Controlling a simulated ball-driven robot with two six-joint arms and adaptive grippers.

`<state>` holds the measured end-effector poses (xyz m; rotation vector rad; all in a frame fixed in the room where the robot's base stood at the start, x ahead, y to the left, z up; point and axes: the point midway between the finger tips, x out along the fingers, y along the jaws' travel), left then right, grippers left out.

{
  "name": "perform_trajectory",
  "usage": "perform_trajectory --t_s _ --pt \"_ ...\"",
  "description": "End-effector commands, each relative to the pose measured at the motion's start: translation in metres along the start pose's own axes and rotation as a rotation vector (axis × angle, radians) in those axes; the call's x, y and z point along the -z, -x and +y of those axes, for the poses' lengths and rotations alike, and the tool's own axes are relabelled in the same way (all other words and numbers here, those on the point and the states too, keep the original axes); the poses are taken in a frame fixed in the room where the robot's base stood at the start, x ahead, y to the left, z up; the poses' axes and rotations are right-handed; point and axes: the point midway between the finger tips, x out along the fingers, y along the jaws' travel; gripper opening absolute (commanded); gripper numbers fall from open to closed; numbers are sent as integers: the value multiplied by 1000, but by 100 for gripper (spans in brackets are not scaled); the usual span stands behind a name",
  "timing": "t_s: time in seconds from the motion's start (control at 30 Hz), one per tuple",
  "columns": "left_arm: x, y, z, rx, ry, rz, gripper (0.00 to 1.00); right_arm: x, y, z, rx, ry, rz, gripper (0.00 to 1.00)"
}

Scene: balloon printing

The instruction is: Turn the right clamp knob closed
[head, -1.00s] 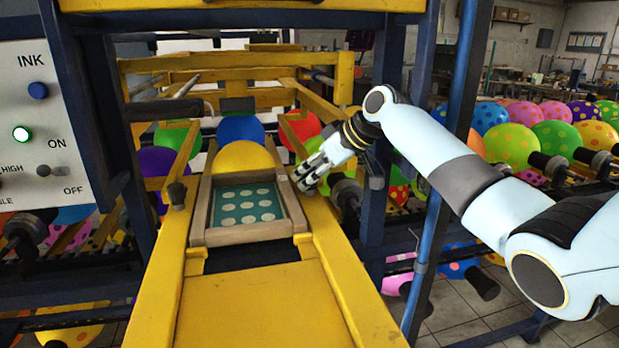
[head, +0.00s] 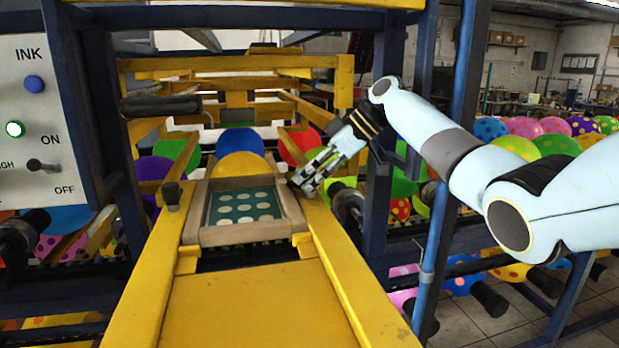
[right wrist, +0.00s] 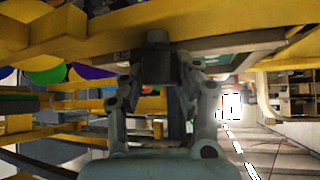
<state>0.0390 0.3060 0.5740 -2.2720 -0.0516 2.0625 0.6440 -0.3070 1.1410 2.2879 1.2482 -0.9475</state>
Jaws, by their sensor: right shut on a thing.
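The wooden-framed printing screen (head: 290,208) with a teal mesh of pale dots lies on the yellow frame. The left clamp knob (head: 173,196), small and dark, stands upright at its left side. My right gripper (head: 303,186) is at the screen's right side, low on the yellow rail, and mostly hides the right clamp knob in the head view. In the right wrist view its fingers (right wrist: 160,72) are shut on the dark right clamp knob (right wrist: 157,65), one on each side. How far the knob is turned cannot be told. My left gripper is not in view.
Yellow rails (head: 345,270) run along both sides of the screen. A blue post (head: 378,150) stands close right of my right gripper. Balloons on black holders line the right side (head: 515,150). An ink control panel (head: 30,130) is at the left.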

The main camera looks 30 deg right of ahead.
Motion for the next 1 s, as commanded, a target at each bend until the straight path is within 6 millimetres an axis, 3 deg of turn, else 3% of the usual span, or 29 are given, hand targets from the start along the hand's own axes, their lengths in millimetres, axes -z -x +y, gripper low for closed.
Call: perform_trajectory --t_s 0.23,0.27,0.43,0.77,1.0 --pt "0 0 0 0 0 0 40 0 1 0 -2 0 -1 0" --pt "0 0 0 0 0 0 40 0 1 0 -2 0 -1 35" --pt "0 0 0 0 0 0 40 0 0 0 -1 -1 -1 55" --pt "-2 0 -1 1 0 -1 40 4 4 0 -2 0 0 55" --pt "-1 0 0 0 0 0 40 35 35 1 -4 3 1 55"
